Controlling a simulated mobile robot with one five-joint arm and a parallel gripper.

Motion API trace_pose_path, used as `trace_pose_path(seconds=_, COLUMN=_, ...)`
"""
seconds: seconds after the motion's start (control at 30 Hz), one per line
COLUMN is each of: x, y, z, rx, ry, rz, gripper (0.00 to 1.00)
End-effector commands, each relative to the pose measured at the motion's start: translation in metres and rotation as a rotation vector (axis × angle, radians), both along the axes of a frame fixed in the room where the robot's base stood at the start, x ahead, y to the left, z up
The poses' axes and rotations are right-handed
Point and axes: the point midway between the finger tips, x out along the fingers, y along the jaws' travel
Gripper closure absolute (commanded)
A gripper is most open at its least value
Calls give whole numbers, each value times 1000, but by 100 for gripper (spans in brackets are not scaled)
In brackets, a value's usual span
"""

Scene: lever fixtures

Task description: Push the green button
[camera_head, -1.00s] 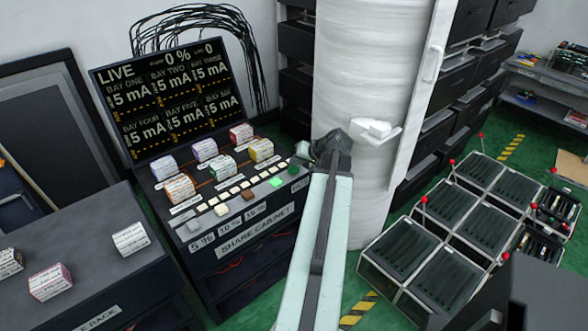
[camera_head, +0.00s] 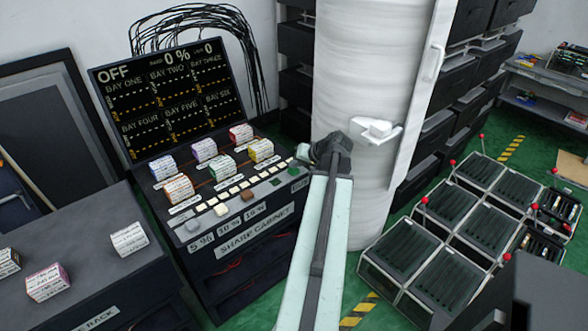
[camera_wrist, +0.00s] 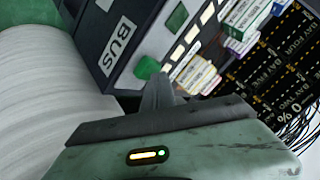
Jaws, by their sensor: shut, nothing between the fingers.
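A small green button (camera_wrist: 147,67) lies right at my fingertips in the wrist view, at the end of the control panel. The display (camera_head: 170,98) reads OFF.
The share cabinet (camera_head: 255,232) carries several labelled blocks and small keys. A large white cylinder (camera_head: 350,60) with a handle stands close behind my gripper. A second cabinet (camera_head: 75,245) is at left. Lever trays (camera_head: 400,245) stand at right on the green floor.

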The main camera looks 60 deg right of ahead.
Motion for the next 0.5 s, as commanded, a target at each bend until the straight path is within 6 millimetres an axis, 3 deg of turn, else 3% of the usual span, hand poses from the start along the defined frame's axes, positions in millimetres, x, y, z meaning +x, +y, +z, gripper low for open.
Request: trace_pose_path(seconds=0.5, x=0, y=0, z=21, rx=1, ry=1, rz=1, gripper=100)
